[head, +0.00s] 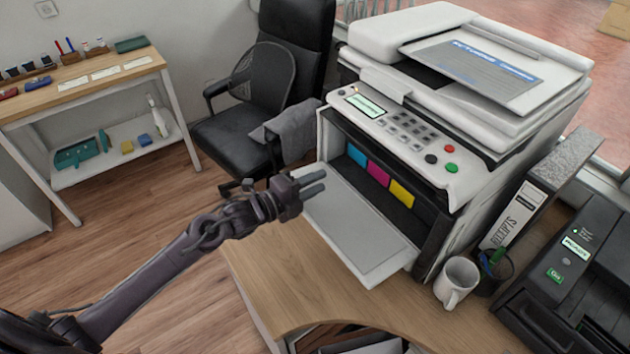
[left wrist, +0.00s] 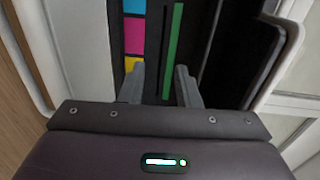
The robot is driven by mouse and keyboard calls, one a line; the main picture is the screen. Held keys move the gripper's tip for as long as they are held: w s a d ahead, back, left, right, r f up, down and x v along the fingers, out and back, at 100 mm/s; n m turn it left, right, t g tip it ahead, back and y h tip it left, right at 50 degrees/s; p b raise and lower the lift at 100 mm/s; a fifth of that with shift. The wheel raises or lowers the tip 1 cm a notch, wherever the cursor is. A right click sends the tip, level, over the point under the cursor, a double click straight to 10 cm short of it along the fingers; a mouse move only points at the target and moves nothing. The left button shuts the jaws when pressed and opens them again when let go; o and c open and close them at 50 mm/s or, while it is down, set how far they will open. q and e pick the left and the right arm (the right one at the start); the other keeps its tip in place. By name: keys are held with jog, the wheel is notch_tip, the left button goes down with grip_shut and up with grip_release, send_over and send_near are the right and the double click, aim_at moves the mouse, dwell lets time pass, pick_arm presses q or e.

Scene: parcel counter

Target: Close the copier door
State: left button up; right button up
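The copier (head: 478,215) stands on the wooden counter. Its white front door (head: 365,232) is open, folded down and sticking out nearly level from the lower front. Cyan, magenta and yellow cartridges (head: 377,173) show in the dark opening. My left gripper (head: 318,182) is at the left end of the door, its fingers overlapping that end in the head view; I cannot tell whether they touch it. In the left wrist view the two fingers (left wrist: 160,87) are apart with nothing between them, facing the cartridges (left wrist: 135,36). My right gripper is not in view.
A white mug (head: 456,283), a pen cup (head: 494,270) and a receipts binder (head: 515,215) stand right of the copier, with a black machine (head: 570,270) beyond. An office chair (head: 240,135) stands behind my left arm. The counter (head: 290,270) in front of the door is bare.

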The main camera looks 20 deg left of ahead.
pick_arm(q)
jog(key=shift+w, duration=0.1)
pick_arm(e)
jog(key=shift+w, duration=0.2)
pick_arm(q)
jog(key=c, duration=0.6)
grip_shut()
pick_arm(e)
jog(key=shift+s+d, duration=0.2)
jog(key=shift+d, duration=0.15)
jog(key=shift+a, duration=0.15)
pick_arm(q)
grip_release()
jog(key=o, duration=0.6)
